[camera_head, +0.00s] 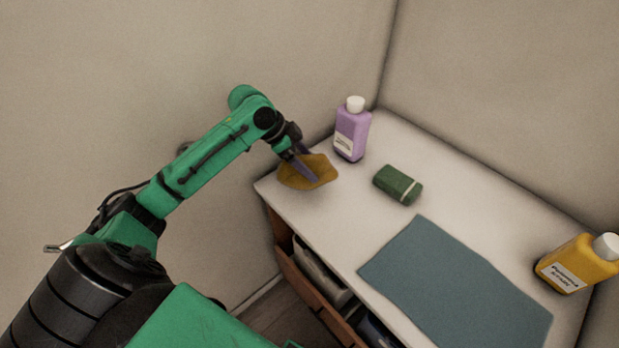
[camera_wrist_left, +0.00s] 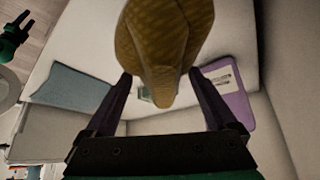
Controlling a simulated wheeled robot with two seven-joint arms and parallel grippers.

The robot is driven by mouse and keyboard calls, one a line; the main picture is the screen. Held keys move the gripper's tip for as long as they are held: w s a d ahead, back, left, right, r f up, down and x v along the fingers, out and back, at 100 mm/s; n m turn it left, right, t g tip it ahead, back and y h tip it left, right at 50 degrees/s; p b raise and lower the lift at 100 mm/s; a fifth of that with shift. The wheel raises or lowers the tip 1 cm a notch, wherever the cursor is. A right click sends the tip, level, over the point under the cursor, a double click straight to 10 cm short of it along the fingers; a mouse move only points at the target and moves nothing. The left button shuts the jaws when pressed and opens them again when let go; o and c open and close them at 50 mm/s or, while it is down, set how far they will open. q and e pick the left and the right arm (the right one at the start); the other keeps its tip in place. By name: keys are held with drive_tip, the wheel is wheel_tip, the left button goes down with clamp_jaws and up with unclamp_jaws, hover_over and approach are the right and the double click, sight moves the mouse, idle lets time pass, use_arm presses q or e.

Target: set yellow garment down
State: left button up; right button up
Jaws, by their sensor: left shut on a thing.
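The yellow garment (camera_head: 309,172) is a folded, mustard-coloured cloth at the far left corner of the white table. In the left wrist view the garment (camera_wrist_left: 160,45) hangs between the two dark fingers, bunched toward a narrow tip. My left gripper (camera_head: 305,168) is shut on it, with the fingers angled down onto its top. Whether the cloth touches the tabletop or is slightly above it, I cannot tell.
A purple bottle (camera_head: 352,130) stands just right of the garment. A green bundle (camera_head: 398,185) with a pale band, a blue-grey cloth (camera_head: 455,290) and an orange bottle (camera_head: 578,264) are on the white table (camera_head: 470,190). Walls close the back.

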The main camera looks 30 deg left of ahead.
sight(285, 164)
use_arm(q)
drive_tip(key=f, duration=0.2)
drive_tip(key=shift+s+f, duration=0.2)
drive_tip(key=shift+f, duration=0.2)
wheel_tip(285, 164, down, 4)
drive_tip(key=shift+f+p, duration=0.15)
drive_tip(key=shift+p, duration=0.3)
use_arm(e)
drive_tip(key=shift+s+d+r, duration=0.25)
drive_tip(key=shift+s+r, duration=0.05)
drive_tip(key=shift+r, duration=0.4)
use_arm(q)
drive_tip(key=o, duration=1.1)
use_arm(e)
drive_tip(key=shift+w, duration=0.1)
use_arm(q)
drive_tip(key=shift+a, duration=0.1)
drive_tip(key=shift+s+a+r, duration=0.15)
drive_tip(key=shift+a+r, duration=0.05)
drive_tip(key=shift+r, duration=0.25)
drive_tip(key=b+v, duration=0.2)
drive_tip(key=v, duration=0.9)
drive_tip(key=shift+s, duration=0.1)
drive_tip(key=shift+d, duration=0.1)
use_arm(e)
drive_tip(key=shift+w+a+f, duration=0.15)
drive_tip(key=shift+a+f, duration=0.05)
drive_tip(key=shift+f, duration=0.8)
drive_tip(key=shift+d, duration=0.1)
